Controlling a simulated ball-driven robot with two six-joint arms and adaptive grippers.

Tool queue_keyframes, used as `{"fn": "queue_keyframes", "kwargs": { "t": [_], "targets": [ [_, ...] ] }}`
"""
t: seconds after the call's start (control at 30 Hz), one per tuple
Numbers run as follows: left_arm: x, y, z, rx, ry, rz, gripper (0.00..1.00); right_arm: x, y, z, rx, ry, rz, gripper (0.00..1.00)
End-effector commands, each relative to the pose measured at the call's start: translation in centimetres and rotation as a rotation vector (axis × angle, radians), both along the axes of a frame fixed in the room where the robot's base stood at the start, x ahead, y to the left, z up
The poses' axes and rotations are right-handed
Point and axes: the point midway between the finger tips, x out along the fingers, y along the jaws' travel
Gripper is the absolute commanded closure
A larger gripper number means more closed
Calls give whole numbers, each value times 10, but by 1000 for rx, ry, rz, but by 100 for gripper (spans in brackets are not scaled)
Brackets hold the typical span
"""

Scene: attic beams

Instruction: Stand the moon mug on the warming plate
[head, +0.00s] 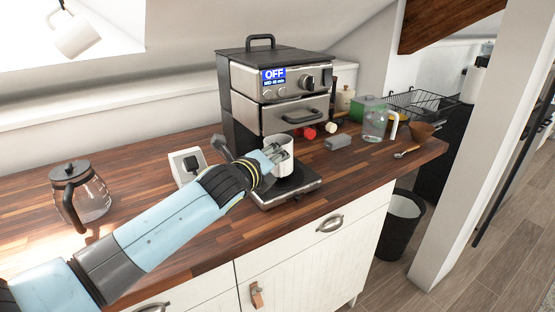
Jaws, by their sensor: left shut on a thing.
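A white mug (284,146) is in the jaws of my left gripper (272,154), which reaches in from the left and is shut on it. The mug looks upright. No moon picture shows on the part I see; the gripper covers its left side. The warming plate (304,184) is a dark plate with a silver front edge, in front of the steel appliance. The mug is over or at the plate's back part; I cannot tell whether its base touches. My right gripper is not in view.
The steel appliance (290,112), its display reading OFF, stands close behind the mug. A grey block (338,142), red item (309,133) and clear pitcher (375,123) stand right.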

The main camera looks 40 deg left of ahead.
Motion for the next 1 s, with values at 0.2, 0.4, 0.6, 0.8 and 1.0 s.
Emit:
{"fn": "queue_keyframes", "kwargs": {
  "t": [0.2, 0.4, 0.6, 0.8, 1.0],
  "targets": [
    [10, 1, -9, 1, -2, -1, 100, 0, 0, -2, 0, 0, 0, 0],
    [10, 1, -13, 0, -4, -3, 100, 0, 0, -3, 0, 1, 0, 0],
    [9, 1, -15, 0, 0, -1, 88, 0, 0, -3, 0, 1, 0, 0],
    [9, 1, -15, 0, 0, -1, 67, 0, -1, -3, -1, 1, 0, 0],
    [8, 1, -15, 0, 0, -1, 67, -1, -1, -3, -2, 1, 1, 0]
  ]
}}
